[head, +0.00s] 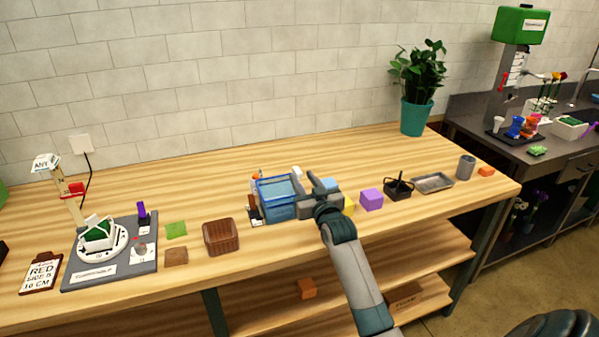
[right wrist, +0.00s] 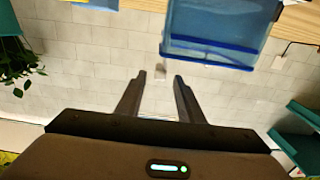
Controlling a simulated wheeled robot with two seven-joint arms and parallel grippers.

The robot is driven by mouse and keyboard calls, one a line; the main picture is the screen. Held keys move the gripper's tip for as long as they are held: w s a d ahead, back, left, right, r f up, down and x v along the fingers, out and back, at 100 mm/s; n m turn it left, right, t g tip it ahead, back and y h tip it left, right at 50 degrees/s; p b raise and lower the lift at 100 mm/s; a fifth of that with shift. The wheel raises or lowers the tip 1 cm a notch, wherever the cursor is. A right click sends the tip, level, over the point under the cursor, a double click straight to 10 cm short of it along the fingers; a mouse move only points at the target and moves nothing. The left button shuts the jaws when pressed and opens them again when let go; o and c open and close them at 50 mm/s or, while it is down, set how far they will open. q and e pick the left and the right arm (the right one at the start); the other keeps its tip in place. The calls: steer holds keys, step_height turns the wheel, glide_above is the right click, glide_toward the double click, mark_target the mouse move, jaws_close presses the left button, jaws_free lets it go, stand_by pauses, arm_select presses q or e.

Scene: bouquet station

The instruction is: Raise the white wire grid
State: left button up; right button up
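I cannot pick out a white wire grid for certain in either view. A clear blue container (head: 278,197) stands near the middle of the wooden table in the head view. It also shows at the top of the right wrist view (right wrist: 215,30). My right gripper (head: 306,180) is at the container's right side in the head view. In the right wrist view my right gripper (right wrist: 159,78) has its fingers apart, with only the tiled wall seen between their tips. A faint pale line crosses between the finger bases. My left gripper is not in view.
Right are a purple block (head: 371,199), a black basket (head: 398,189) and a metal tray (head: 432,182). A potted plant (head: 416,117) stands behind.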

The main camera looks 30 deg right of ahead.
mark_target(300, 175)
steer(key=shift+x, duration=1.7)
steer(key=shift+p, duration=0.3)
jaws_close()
